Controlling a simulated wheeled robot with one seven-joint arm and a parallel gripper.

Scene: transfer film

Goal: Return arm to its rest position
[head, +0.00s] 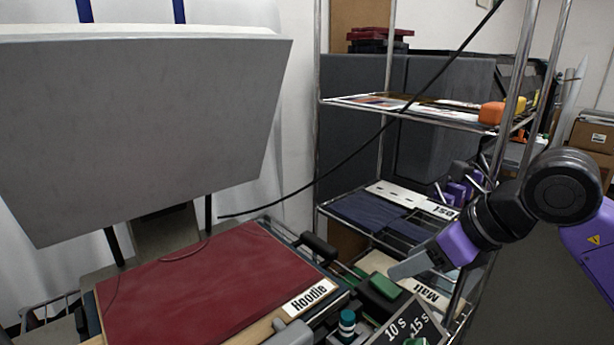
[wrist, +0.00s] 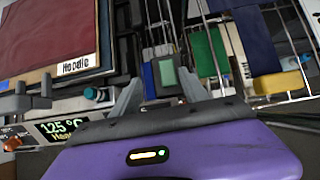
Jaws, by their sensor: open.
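My arm, with black joints and purple links, reaches in from the right edge of the head view. My gripper (head: 408,266) is purple with grey fingers and hangs in front of the wire shelf, right of the red Hoodie board. In the wrist view my gripper (wrist: 158,92) has its two grey fingers spread apart. Nothing is held between them. A green block and a blue block (wrist: 148,80) show beyond the fingers.
The red Hoodie board (head: 200,285) lies below a raised grey platen (head: 140,125). A metal wire shelf (head: 420,118) stands behind my gripper. A sign reading 10 s and 15 s (head: 408,325) is below it. A black cable crosses the shelf. Grey floor shows at right.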

